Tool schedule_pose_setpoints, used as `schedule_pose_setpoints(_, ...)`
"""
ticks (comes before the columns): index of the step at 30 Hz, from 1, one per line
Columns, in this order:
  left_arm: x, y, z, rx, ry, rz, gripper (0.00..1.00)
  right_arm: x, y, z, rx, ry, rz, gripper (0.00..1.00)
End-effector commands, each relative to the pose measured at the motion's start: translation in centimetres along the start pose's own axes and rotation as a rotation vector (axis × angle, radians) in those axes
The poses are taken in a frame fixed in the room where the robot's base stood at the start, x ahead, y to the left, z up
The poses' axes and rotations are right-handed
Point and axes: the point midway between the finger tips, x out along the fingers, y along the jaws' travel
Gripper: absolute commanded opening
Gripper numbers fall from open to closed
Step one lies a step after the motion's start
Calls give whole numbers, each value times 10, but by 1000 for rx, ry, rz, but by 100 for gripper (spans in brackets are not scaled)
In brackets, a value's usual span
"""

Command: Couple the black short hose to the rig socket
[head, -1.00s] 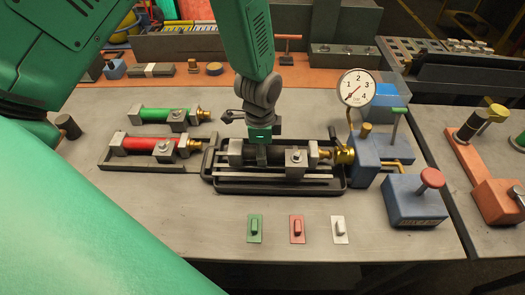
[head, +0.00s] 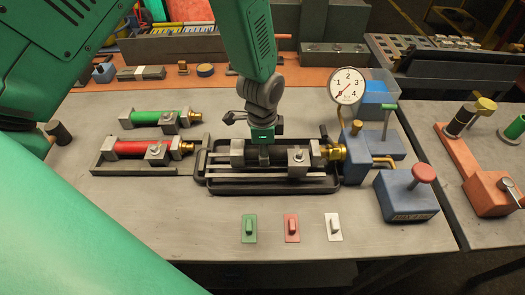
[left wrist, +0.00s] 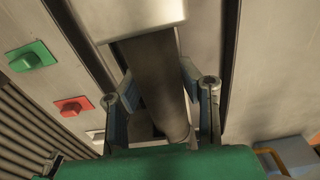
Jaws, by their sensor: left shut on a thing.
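The black short hose (head: 237,153) lies along the black tray (head: 215,188) on the bench, with a grey clamp block (head: 298,160) near its right end. My left gripper (head: 263,150) comes down from above and is shut on the hose body. In the left wrist view, its fingers (left wrist: 160,100) stand on both sides of the dark hose (left wrist: 158,75). The hose's right end meets the brass rig socket (head: 335,152) on the blue rig (head: 357,160). I cannot tell whether it is locked in. My right gripper is not in view.
A green hose (head: 155,118) and a red hose (head: 146,147) lie at left. A pressure gauge (head: 346,85) rises above the rig. A blue box with a red knob (head: 408,195) stands at right.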

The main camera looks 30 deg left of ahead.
Motion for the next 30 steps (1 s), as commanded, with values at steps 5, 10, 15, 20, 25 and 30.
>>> schedule_pose_setpoints(5, 0, -1, -5, 1, 1, -1, 0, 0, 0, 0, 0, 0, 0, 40)
schedule_pose_setpoints(10, 0, -1, -9, 1, 1, -2, 0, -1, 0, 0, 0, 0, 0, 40)
schedule_pose_setpoints(15, 0, -1, -13, 1, 1, -1, 0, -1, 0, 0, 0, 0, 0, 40)
schedule_pose_setpoints(20, 0, -1, -15, 0, 1, -1, 48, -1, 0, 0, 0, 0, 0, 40)
schedule_pose_setpoints(25, 0, -1, -15, 0, 1, -1, 54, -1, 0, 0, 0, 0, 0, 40)
schedule_pose_setpoints(30, 1, 0, -15, 0, 0, 1, 54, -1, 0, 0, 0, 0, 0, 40)
